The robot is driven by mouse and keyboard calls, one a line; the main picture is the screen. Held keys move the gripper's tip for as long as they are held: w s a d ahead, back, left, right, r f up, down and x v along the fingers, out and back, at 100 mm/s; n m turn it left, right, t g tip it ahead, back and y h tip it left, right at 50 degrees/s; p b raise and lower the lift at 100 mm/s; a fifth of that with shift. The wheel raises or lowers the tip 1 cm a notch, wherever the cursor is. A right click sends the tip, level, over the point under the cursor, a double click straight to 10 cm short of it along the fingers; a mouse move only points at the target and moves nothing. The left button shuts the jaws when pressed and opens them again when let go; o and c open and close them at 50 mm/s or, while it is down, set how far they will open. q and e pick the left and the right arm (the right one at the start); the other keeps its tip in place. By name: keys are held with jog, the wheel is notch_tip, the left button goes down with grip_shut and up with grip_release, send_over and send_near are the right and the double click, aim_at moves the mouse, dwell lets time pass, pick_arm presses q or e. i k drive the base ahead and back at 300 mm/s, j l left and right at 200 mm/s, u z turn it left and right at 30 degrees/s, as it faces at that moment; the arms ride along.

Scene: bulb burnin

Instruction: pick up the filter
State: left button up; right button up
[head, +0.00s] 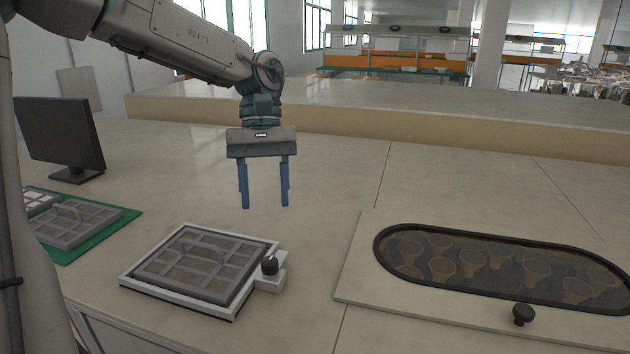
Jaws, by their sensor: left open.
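A grey grid-framed filter (197,262) with a raised handle across its middle sits in a white frame (140,286) at the front centre-left. The frame has a black knob (270,264) at its right corner. A similar grey filter (78,222) with a handle lies on a green mat (92,248) at the left. My left gripper (265,206) is open and empty, its blue fingers pointing down. It hangs above the counter, apart from both filters, and appears above and behind the framed filter's right side. My right gripper is not in view.
A black monitor (60,134) stands at the back left. At the right, a flat panel (358,278) has an oval dark-rimmed window (510,262) over several cup shapes, with a black knob (523,314) in front. A low ledge (350,115) runs behind. The middle counter is clear.

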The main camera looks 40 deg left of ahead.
aim_at(211, 268)
jog(key=k, duration=2)
